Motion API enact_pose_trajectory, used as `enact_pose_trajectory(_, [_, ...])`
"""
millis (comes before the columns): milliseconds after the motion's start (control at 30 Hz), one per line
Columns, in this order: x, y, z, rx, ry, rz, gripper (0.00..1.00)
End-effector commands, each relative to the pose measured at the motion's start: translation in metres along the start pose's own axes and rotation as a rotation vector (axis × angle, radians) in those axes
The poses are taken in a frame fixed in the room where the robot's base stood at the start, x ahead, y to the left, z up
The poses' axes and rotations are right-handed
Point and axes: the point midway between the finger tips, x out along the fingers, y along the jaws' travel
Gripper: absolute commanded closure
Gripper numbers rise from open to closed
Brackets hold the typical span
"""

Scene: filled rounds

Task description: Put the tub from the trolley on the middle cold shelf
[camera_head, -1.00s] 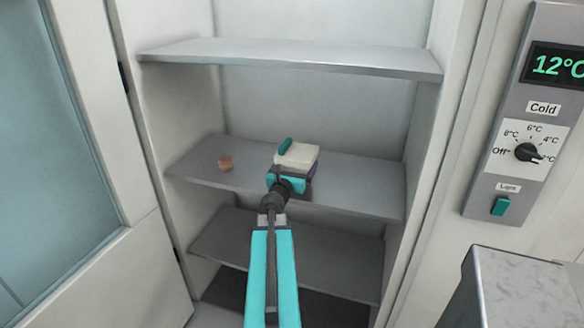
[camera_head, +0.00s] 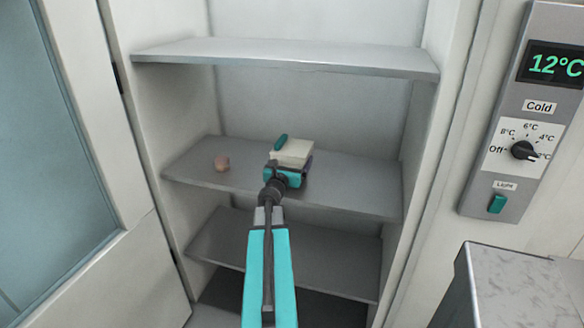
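The tub (camera_head: 293,151) has a pale lid and a darker purple side. My gripper (camera_head: 284,160) reaches in from the front and is shut on the tub. One teal finger shows against the tub's left far edge; the other is hidden. The gripper body and tub hide the tub's underside, so I cannot tell whether it touches the shelf.
An upper shelf (camera_head: 290,57) is above and a lower shelf (camera_head: 300,258) below. An open door (camera_head: 120,230) is at left. A control panel (camera_head: 520,130) reads 12°C. A grey block-like top (camera_head: 520,270) is at lower right.

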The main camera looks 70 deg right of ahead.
Motion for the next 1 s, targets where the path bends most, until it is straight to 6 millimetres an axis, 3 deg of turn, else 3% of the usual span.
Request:
enact_pose_trajectory(100, [0.0, -0.003, -0.017, -0.002, -0.001, -0.004, 0.52])
enact_pose_trajectory(300, [0.001, -0.004, -0.032, -0.001, -0.001, -0.006, 0.52])
enact_pose_trajectory(900, [0.003, -0.01, -0.037, -0.001, -0.002, -0.012, 0.52])
enact_pose_trajectory(933, [0.003, -0.01, -0.037, 0.0, 0.0, -0.011, 0.06])
enact_pose_trajectory(1000, [0.003, -0.01, -0.037, 0.0, 0.0, -0.012, 0.0])
